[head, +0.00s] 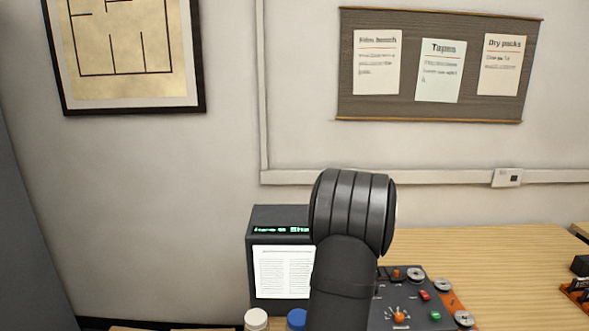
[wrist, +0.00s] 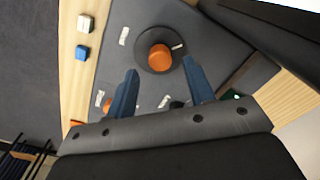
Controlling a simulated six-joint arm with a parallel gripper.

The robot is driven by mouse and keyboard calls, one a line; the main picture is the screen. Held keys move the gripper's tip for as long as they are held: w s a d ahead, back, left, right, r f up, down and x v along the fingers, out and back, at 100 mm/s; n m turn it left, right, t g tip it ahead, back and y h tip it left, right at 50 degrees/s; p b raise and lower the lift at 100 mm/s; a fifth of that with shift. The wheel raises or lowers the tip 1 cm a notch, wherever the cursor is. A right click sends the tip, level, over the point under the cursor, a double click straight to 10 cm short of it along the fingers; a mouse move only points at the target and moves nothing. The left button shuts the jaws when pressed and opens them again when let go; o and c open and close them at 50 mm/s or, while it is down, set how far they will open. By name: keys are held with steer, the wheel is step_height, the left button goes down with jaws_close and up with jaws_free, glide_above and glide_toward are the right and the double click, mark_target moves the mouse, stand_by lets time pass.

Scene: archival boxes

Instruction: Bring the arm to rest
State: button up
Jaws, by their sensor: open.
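My gripper (wrist: 160,65) shows in the wrist view with its two blue fingers apart and nothing between them. It is over a grey control panel (wrist: 128,62) with an orange knob (wrist: 160,57) on a black disc, seen beyond the fingertips. I cannot tell how far the tips are from the panel. In the head view my dark arm rises in the middle and hides part of the bench; the gripper itself does not show there. The control panel (head: 390,318) shows to the right of the arm, with its orange knob (head: 399,316), partly hidden.
A dark display unit (head: 283,216) with a lit page stands left of my arm. A white-topped item (head: 256,319) and a blue-topped item (head: 297,319) sit before it.

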step_height(320, 180, up, 14)
step_height(320, 180, down, 18)
steer(key=shift+r, duration=0.15)
steer(key=shift+r+n, duration=0.2)
steer(key=shift+n, duration=0.2)
steer(key=n, duration=0.7)
step_height(320, 180, up, 10)
steer(key=shift+d, duration=0.1)
stand_by(4.8)
